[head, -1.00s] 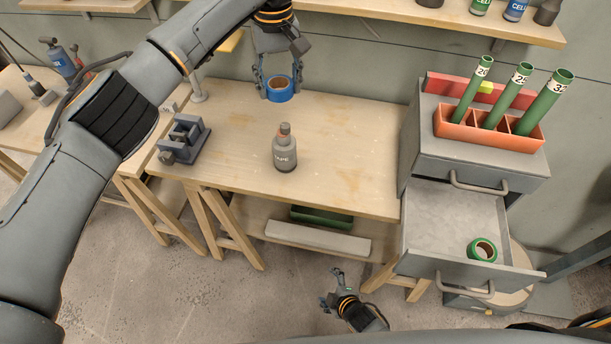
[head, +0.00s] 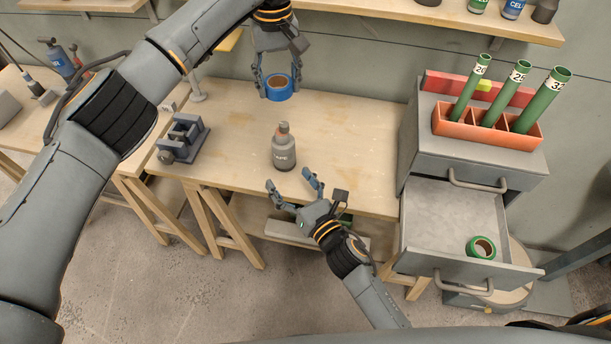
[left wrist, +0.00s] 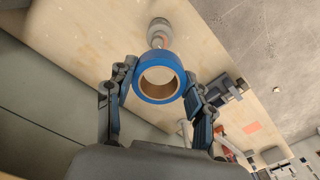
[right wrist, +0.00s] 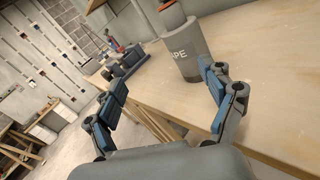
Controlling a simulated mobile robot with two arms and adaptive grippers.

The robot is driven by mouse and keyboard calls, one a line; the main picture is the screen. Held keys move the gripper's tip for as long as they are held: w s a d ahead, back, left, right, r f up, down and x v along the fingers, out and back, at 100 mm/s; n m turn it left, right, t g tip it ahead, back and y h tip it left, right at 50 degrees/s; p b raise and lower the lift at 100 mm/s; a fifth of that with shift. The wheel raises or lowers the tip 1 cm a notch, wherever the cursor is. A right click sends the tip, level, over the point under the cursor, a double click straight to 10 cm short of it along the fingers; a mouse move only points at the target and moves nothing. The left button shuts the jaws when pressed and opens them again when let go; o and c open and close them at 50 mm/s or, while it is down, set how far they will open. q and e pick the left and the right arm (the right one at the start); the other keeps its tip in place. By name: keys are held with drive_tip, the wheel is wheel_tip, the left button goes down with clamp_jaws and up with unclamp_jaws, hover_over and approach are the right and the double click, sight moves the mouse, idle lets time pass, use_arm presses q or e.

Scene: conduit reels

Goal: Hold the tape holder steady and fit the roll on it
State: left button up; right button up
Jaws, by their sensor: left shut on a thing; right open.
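The tape holder (head: 284,152) is a grey bottle-shaped post with an orange-brown band near its top, lettered "TAPE". It stands upright on the workbench (head: 345,130) and also shows in the right wrist view (right wrist: 182,48). My left gripper (head: 278,84) is shut on a blue tape roll (head: 279,94), held above the bench behind the holder. The roll's brown core faces the camera in the left wrist view (left wrist: 158,98), with a finger on each side. My right gripper (head: 294,184) is open and empty at the bench's front edge, just in front of the holder, not touching it.
A grey vise (head: 184,138) sits at the bench's left. At right, a drawer cabinet (head: 462,165) has an open drawer with a green roll (head: 481,247) inside. Green tubes stand in an orange rack (head: 480,128) on top. The bench right of the holder is clear.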

sight(283, 143)
drive_tip(key=d, duration=0.1)
drive_tip(key=d+n, duration=0.1)
drive_tip(key=d+h, duration=0.1)
drive_tip(key=shift+w+r+t, duration=0.15)
drive_tip(key=shift+r+t, duration=0.15)
drive_tip(key=shift+w+d+n, duration=0.1)
drive_tip(key=shift+w+n, duration=0.05)
drive_tip(key=shift+n, duration=0.15)
drive_tip(key=x, duration=1.1)
drive_tip(key=shift+w, duration=0.4)
drive_tip(key=shift+c, duration=0.4)
drive_tip(key=c, duration=1.3)
use_arm(q)
drive_tip(key=shift+f, duration=2.35)
use_arm(e)
drive_tip(key=shift+c, duration=0.2)
